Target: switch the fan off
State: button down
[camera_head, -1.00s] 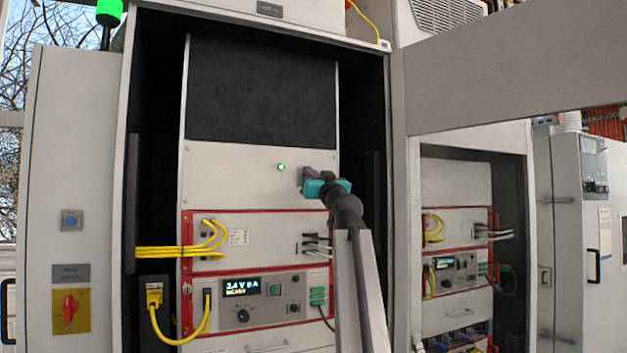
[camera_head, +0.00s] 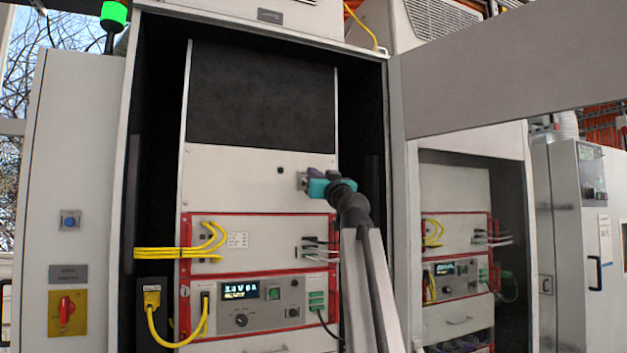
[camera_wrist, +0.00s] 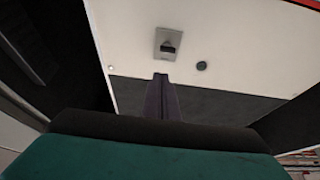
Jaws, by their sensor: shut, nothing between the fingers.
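A small grey switch plate with a dark rocker (camera_wrist: 168,43) sits on the pale panel (camera_wrist: 235,45) in the wrist view. A round indicator lamp (camera_wrist: 202,66) beside it is dark. The lamp also shows dark in the head view (camera_head: 280,170). My gripper (camera_wrist: 160,78) has its purple fingers together and empty, with the tips appearing just below the switch plate in the wrist view. I cannot tell whether they touch the panel. In the head view my gripper (camera_head: 308,178) is at the panel's right side and partly covers the switch area.
Below the panel are red-framed rack units with yellow cables (camera_head: 165,252) and a lit display (camera_head: 240,291). A red rotary switch on a yellow plate (camera_head: 67,311) is on the cabinet's left.

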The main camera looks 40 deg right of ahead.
jog(key=s+f+b, duration=0.3)
jog(key=f+b, duration=0.1)
jog(key=f, duration=0.5)
jog(key=shift+s+d, duration=0.2)
jog(key=shift+d, duration=0.05)
jog(key=shift+f, duration=0.2)
dwell(0.3)
